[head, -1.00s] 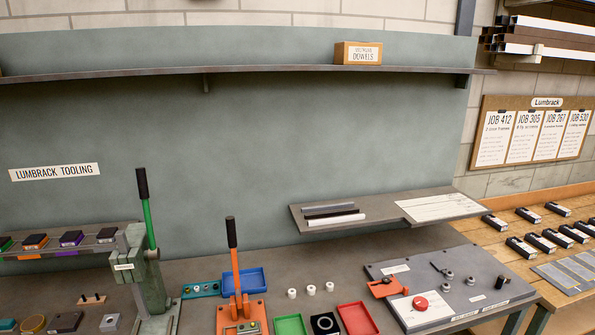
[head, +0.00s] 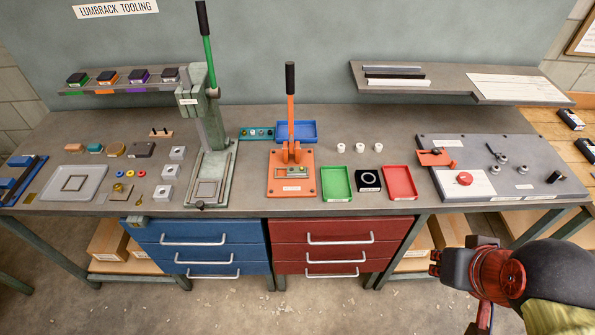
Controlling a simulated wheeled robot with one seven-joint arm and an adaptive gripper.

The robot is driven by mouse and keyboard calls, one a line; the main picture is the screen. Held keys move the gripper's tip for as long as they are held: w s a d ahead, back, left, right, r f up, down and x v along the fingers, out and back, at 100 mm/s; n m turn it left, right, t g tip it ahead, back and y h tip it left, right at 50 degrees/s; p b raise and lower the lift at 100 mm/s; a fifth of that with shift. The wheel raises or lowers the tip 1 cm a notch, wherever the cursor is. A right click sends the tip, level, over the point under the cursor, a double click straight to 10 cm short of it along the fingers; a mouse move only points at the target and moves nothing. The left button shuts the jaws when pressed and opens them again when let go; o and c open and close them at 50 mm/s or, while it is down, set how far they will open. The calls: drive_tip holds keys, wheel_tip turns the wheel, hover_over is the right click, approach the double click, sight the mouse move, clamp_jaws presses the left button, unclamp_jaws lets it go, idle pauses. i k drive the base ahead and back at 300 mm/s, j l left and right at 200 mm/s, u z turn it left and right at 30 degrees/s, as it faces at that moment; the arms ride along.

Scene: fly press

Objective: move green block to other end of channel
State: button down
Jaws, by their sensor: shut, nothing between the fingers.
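An orange lever press (head: 292,188) stands on the bench near the middle. A teal strip (head: 257,133) with small round parts lies behind and left of the press. My gripper (head: 435,263) is at the lower right, dark, shut and empty. It hangs in front of the bench's front edge, well away from the press and touching nothing.
A tall green press (head: 210,170) stands left of the orange one. A green tray (head: 336,183), a red tray (head: 400,183) and a blue tray (head: 296,131) sit nearby. A grey fixture board (head: 520,180) lies at right. A shelf (head: 420,84) overhangs the back right.

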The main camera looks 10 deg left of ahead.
sight(291, 170)
drive_tip(key=i+j, duration=0.2)
drive_tip(key=j, duration=0.15)
drive_tip(key=i+j, duration=0.15)
drive_tip(key=j, duration=0.15)
drive_tip(key=i+j+z, duration=0.1)
drive_tip(key=j, duration=0.25)
drive_tip(key=i+j, duration=0.45)
drive_tip(key=j, duration=0.25)
